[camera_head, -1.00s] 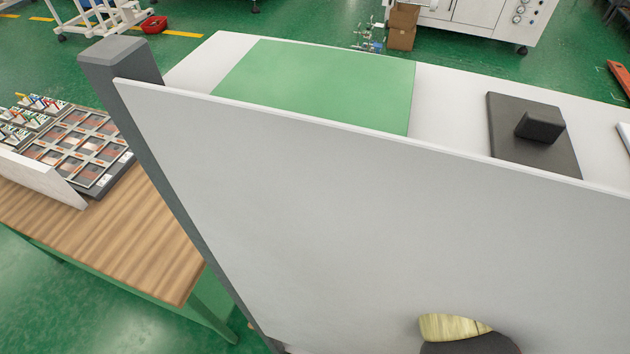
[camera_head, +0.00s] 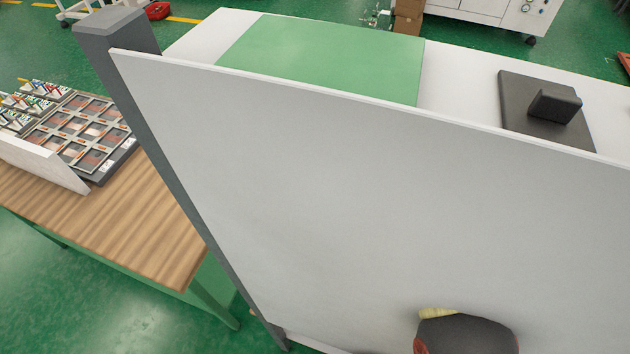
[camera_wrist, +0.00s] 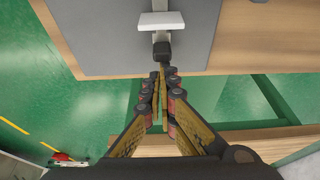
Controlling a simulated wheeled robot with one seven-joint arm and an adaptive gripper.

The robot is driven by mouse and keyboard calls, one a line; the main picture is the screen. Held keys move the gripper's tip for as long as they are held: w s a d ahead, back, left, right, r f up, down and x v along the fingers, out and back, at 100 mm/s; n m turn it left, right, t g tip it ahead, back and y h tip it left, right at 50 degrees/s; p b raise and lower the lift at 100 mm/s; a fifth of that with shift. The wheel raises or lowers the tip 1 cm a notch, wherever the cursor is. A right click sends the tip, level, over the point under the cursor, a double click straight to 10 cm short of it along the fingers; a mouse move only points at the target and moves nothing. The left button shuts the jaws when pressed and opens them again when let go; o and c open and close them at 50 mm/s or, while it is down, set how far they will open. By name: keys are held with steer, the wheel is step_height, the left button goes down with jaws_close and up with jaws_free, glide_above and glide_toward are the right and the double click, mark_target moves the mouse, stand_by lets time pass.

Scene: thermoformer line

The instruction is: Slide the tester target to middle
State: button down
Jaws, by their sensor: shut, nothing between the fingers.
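In the wrist view a white block (camera_wrist: 161,21) with a small dark knob (camera_wrist: 161,50) below it sits on a grey panel (camera_wrist: 100,35). It may be the tester target; I cannot tell for sure. My gripper (camera_wrist: 161,69) is shut and empty, its tips just below the knob. Whether they touch it I cannot tell. In the head view only a dark, rounded part of my arm end with a bit of yellow shows at the bottom, and the fingertips are hidden. The white block and knob are not visible there.
A large pale upright panel (camera_head: 330,180) with a grey post (camera_head: 125,50) fills the head view. Behind it are a green sheet (camera_head: 325,55) and a dark plate with a black block (camera_head: 553,105). At left, a wooden table (camera_head: 110,225) holds a gridded tray (camera_head: 85,130).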

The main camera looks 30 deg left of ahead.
mark_target(335, 189)
steer(key=shift+w+d+f+b, duration=0.15)
steer(key=shift+d+b, duration=0.6)
steer(key=shift+d, duration=0.55)
steer(key=shift+w+r, duration=0.1)
steer(key=shift+r, duration=0.45)
steer(key=v, duration=1.1)
steer(key=shift+d, duration=0.1)
